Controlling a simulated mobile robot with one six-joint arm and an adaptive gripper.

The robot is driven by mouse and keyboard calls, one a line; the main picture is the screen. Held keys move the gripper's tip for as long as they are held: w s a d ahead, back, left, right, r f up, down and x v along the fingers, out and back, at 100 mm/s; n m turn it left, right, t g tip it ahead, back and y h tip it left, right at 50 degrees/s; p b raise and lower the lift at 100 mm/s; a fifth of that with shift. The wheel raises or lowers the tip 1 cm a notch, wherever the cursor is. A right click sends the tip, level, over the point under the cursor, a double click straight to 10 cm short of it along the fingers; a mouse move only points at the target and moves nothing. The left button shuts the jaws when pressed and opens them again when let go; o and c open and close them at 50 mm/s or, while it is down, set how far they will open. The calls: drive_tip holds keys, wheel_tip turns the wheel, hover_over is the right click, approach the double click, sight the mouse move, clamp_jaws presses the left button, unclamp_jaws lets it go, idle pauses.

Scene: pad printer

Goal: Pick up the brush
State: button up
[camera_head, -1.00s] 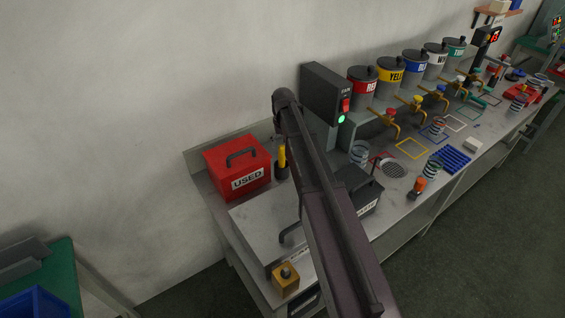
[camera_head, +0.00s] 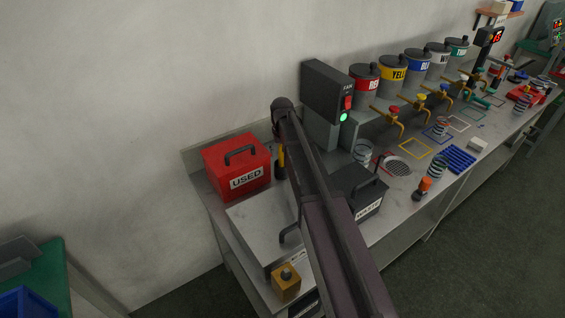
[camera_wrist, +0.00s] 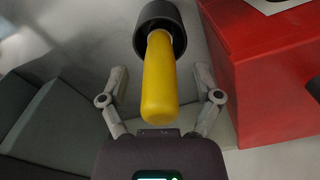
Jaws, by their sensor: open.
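The brush stands in a dark round cup (camera_wrist: 165,15), and only its yellow handle (camera_wrist: 158,85) shows. In the wrist view the handle points toward me, between the two fingers. My gripper (camera_wrist: 160,78) is open, with one finger on each side of the handle and a gap on both sides. In the head view the yellow handle (camera_head: 281,157) and the cup (camera_head: 279,173) are partly covered by my arm. The brush's lower end is hidden in the cup. My gripper is hidden behind the arm in the head view.
A red USED box (camera_head: 237,165) stands close beside the cup; it also shows in the wrist view (camera_wrist: 265,70). A grey machine (camera_head: 328,92) with a green light and a dark WASTE bin (camera_head: 365,190) stand to the right. A yellow block (camera_head: 286,284) sits at the front.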

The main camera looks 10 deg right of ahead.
idle(0.4)
clamp_jaws()
drive_tip(key=shift+r, duration=0.15)
wheel_tip(320, 180, up, 10)
drive_tip(key=p, duration=1)
idle(0.8)
wheel_tip(320, 180, up, 6)
drive_tip(key=p, duration=0.6)
drive_tip(key=shift+s, duration=0.1)
idle(0.5)
